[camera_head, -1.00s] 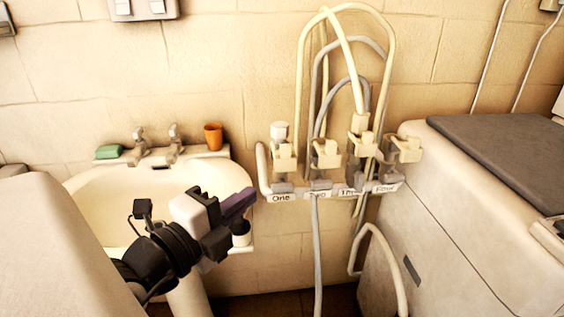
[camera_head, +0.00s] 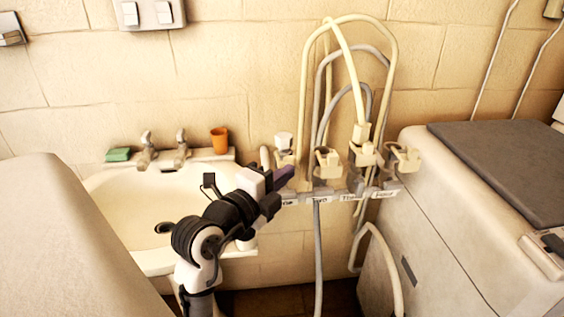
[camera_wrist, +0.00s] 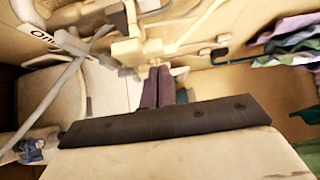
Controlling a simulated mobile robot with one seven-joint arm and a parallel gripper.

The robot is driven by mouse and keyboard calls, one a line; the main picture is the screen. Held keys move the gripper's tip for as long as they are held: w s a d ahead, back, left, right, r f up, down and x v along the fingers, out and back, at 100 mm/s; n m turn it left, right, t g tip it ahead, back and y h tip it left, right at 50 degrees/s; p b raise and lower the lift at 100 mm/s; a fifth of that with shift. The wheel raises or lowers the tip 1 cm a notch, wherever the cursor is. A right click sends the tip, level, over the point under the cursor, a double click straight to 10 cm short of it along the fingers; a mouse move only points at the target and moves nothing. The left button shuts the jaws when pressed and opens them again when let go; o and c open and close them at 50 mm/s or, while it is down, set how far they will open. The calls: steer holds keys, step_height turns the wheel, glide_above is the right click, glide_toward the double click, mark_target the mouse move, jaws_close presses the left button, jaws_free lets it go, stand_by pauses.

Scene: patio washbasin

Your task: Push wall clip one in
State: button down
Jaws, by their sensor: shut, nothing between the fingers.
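Wall clip one (camera_head: 283,157) is the leftmost cream clip on the wall rail, above the label that reads One, which is now partly covered. My gripper (camera_head: 290,172) is in front of the clip's lower part and hides some of it. Its purple fingers are closed together with nothing between them. In the wrist view, the fingers (camera_wrist: 158,84) point up at a cream clip part (camera_wrist: 127,51), close below it. I cannot tell whether they touch.
Clips two (camera_head: 327,162), three (camera_head: 362,152) and four (camera_head: 404,158) stand to the right, with looped hoses (camera_head: 305,80) above. The washbasin (camera_head: 120,200) is to the left, with an orange cup (camera_head: 219,140) on its ledge. A white machine (camera_head: 450,220) stands at right.

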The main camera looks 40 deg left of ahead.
mark_target(280, 167)
steer(key=shift+w+a, duration=0.35)
steer(key=shift+a, duration=0.1)
steer(key=w+a+b, duration=0.1)
steer(key=w+a+f+b, duration=0.1)
steer(key=b, duration=0.1)
steer(key=shift+a, duration=0.1)
steer(key=shift+w+a+r+b, duration=0.35)
steer(key=shift+a+b, duration=0.1)
steer(key=shift+b, duration=0.25)
steer(key=shift+r, duration=0.25)
